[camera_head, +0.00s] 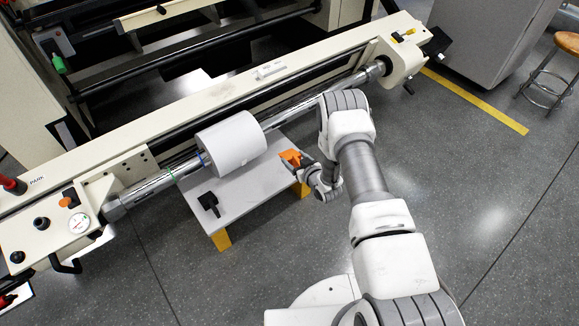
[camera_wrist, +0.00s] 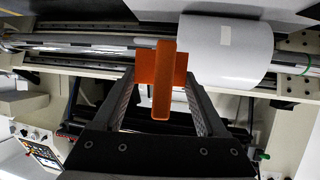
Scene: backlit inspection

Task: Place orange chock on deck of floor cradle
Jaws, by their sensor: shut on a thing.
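The orange chock (camera_head: 291,157) is at the end of my arm in the head view, over or beside the right end of the floor cradle. It also shows in the wrist view (camera_wrist: 162,80), between the two fingers. My gripper (camera_wrist: 160,85) is shut on it; in the head view my gripper (camera_head: 306,166) is partly hidden by the wrist. The floor cradle (camera_head: 235,195) is a low, light grey deck on yellow feet, under the white roll. I cannot tell whether the chock touches the deck.
The white roll (camera_head: 231,143) sits on a metal shaft (camera_head: 300,104) above the deck; it fills the upper right of the wrist view (camera_wrist: 225,50). A black object (camera_head: 209,203) lies on the deck's left part. The machine's cream beam (camera_head: 200,110) runs behind. Open floor (camera_head: 480,200) lies right.

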